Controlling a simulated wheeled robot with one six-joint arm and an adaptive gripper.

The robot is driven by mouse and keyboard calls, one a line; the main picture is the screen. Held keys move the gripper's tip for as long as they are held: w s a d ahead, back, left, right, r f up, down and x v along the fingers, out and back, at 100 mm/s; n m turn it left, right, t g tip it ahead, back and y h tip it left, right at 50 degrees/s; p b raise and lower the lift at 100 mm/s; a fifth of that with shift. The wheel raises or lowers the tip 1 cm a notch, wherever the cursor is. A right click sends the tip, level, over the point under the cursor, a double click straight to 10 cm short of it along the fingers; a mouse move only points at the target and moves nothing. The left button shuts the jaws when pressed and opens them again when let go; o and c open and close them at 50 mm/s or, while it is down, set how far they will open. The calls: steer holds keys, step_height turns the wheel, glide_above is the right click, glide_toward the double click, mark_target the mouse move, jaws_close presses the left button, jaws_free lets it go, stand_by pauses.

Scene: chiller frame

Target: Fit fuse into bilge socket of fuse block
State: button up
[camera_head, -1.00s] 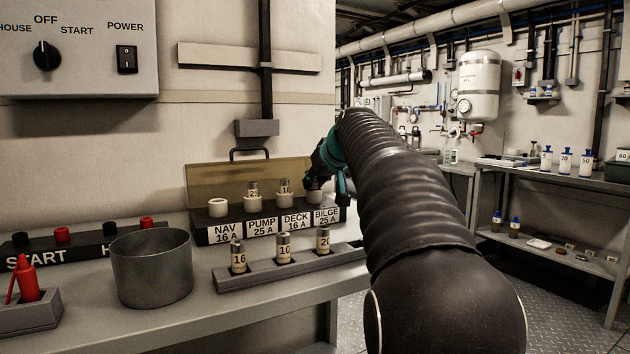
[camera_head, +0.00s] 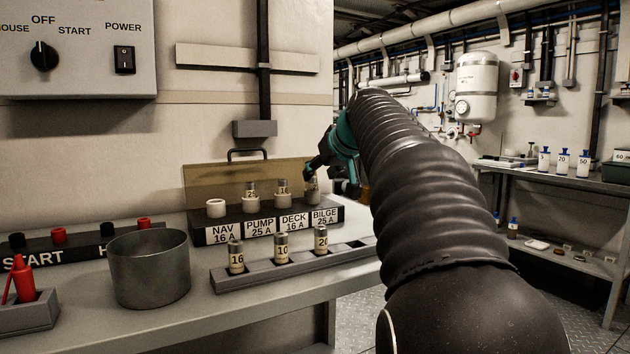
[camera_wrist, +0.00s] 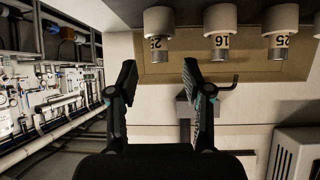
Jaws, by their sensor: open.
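The fuse block (camera_head: 222,234) stands on the bench with labels NAV, PUMP, DECK and BILGE. A fuse (camera_head: 312,188) stands upright in the bilge socket, partly behind my gripper in the head view. In the wrist view, picture inverted, this fuse (camera_wrist: 157,43) reads 25 and sits in its white collar (camera_wrist: 158,20). My gripper (camera_head: 312,170) is just above this fuse in the head view. In the wrist view, my gripper (camera_wrist: 158,78) is open, with nothing between its fingers, apart from the fuse. Pump and deck sockets hold fuses (camera_head: 251,190) (camera_head: 283,188); the nav socket (camera_head: 216,208) is empty.
A raised lid (camera_head: 225,178) with a handle is behind the block.

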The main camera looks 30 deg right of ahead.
steer(key=v, duration=0.6)
steer(key=shift+s, duration=0.15)
stand_by(0.3)
